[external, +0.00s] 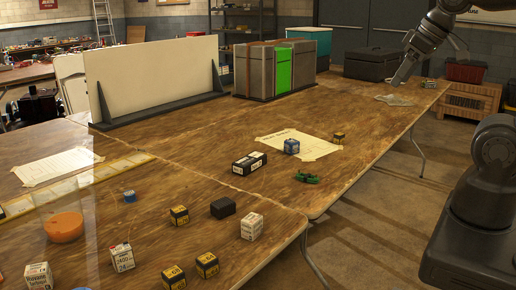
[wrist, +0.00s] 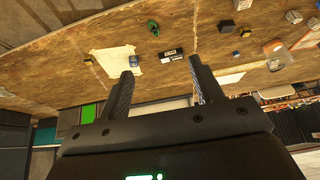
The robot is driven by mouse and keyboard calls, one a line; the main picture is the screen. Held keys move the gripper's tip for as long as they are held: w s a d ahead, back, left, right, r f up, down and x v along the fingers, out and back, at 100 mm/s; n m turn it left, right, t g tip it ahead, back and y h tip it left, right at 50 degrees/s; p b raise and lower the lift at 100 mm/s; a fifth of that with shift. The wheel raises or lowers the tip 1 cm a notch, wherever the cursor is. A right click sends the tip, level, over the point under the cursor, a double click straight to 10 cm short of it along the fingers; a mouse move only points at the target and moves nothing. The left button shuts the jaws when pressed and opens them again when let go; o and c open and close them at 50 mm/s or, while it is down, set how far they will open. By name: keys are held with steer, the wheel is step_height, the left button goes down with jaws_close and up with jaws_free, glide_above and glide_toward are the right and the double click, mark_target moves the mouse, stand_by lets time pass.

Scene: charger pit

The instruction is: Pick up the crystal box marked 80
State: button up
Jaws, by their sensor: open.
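Several small boxes stand on the wooden table; I cannot read an 80 on any of them for sure. Yellow-and-black boxes stand at front (external: 207,265), middle left (external: 180,215) and on the far paper (external: 338,137). White printed boxes stand at front right (external: 252,226) and front left (external: 122,257). In the external view my gripper (external: 394,83) is at the table's far right end.
A black-and-white box (external: 250,163) and a green clamp-like item (external: 307,177) lie mid-table. A clear container with orange contents (external: 64,226) stands at left. A white panel (external: 155,78) and grey-and-green cases (external: 270,70) line the back. The table's middle right is mostly bare.

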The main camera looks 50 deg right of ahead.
steer(key=w+d+m, duration=0.5)
steer(key=w+m, duration=0.4)
steer(key=w, duration=0.2)
steer(key=m+g, duration=0.1)
steer(key=m, duration=2.8)
glide_above(340, 134)
steer(key=s, duration=0.4)
step_height(340, 134, down, 25)
steer(key=shift+h, duration=0.4)
steer(key=x, duration=0.4)
steer(key=shift+s+a+f, duration=0.15)
steer(key=shift+a+f, duration=0.1)
steer(key=shift+f, duration=0.05)
steer(key=shift+w+x, duration=0.15)
steer(key=shift+x, duration=1.3)
steer(key=shift+w+x, duration=0.15)
steer(key=shift+x, duration=1.3)
steer(key=shift+a+r, duration=0.1)
steer(key=shift+a, duration=0.1)
steer(key=c, duration=1.1)
